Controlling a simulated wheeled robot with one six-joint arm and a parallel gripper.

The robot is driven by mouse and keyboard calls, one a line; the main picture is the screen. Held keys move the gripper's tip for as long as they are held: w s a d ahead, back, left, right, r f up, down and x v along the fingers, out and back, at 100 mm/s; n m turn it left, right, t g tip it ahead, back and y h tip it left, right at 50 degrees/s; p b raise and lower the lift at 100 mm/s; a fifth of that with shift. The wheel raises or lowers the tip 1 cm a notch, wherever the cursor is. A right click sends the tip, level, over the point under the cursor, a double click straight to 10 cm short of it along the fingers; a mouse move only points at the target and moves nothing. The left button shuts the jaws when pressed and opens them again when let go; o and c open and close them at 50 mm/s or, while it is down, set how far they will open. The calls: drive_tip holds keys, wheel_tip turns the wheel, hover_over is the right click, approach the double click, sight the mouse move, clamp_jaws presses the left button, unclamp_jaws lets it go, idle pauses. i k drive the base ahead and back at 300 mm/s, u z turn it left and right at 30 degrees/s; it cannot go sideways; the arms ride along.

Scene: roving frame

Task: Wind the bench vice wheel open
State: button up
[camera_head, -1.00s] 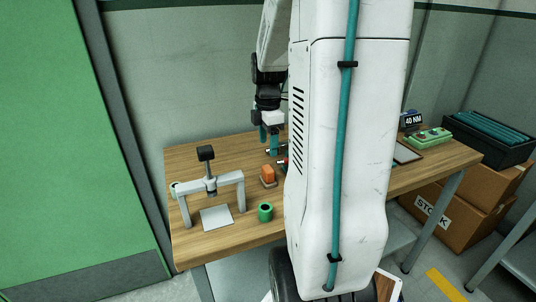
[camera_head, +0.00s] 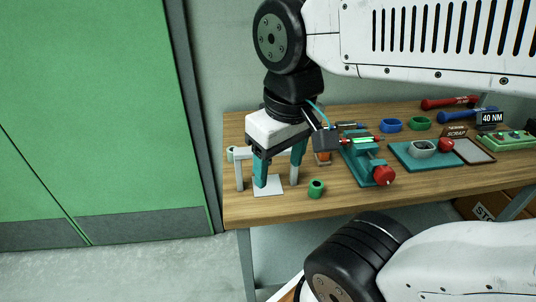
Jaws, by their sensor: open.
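The bench vice (camera_head: 362,158) is teal and stands on the wooden bench, right of centre. Its red wheel (camera_head: 384,175) faces the front edge of the bench. My gripper (camera_head: 279,168) points down over the left part of the bench, with its two teal fingers apart and nothing seen between them. It is left of the vice and apart from the wheel. It overlaps a grey press frame (camera_head: 240,172) in the picture and partly hides it; I cannot tell whether they touch. My wrist camera covers part of the vice's back left.
An orange block (camera_head: 323,157) is left of the vice. Bare wood lies along the front edge.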

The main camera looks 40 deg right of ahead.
sight(383, 175)
drive_tip(key=z, duration=1.4)
